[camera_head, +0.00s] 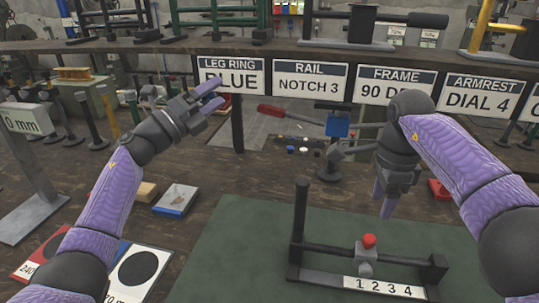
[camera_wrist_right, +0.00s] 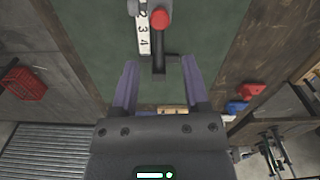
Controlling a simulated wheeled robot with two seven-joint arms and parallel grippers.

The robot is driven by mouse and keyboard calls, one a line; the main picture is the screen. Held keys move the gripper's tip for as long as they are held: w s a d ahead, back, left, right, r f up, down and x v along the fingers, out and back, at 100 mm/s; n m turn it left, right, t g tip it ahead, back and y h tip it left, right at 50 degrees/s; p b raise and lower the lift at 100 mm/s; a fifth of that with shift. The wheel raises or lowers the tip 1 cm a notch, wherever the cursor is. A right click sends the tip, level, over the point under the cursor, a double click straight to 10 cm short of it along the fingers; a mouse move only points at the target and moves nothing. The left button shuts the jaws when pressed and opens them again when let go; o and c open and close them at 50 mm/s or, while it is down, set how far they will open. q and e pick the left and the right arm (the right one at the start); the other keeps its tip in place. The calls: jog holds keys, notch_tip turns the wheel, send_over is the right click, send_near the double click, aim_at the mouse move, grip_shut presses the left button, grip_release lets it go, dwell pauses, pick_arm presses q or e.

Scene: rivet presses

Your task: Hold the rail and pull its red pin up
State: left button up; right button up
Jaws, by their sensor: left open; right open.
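The dark rail (camera_head: 322,250) lies on a green mat (camera_head: 240,235), with an upright post at its left end and a white strip marked 1 2 3 4 along its front. Its red pin (camera_head: 369,241) tops a grey slider block (camera_head: 366,258) on the rail. My left gripper (camera_head: 213,95) is open and empty, raised in front of the signs, well left of the rail. My right gripper (camera_head: 391,205) hangs above and behind the rail, pointing down. In the right wrist view its open fingers (camera_wrist_right: 156,85) are apart, with the red pin (camera_wrist_right: 160,19) ahead of them, untouched.
A shelf carries signs, including one reading RAIL NOTCH 3 (camera_head: 310,84). A blue-topped stand (camera_head: 336,128) and red-handled tool (camera_head: 277,111) are behind the mat. A blue-and-white box (camera_head: 176,199) is at left. The mat left of the rail is clear.

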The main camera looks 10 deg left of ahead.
pick_arm(q)
jog(key=s+d+m+g+h, duration=0.2)
jog(key=s+d+m+g, duration=0.1)
jog(key=d+m+g, duration=0.95)
jog(key=m+g+y, duration=0.3)
jog(key=m+y, duration=0.1)
jog(key=y, duration=0.7)
send_near(303, 194)
jog(key=w+f, duration=0.1)
jog(key=x, duration=1)
jog(key=shift+w+f, duration=0.15)
jog(key=shift+w, duration=0.05)
grip_shut()
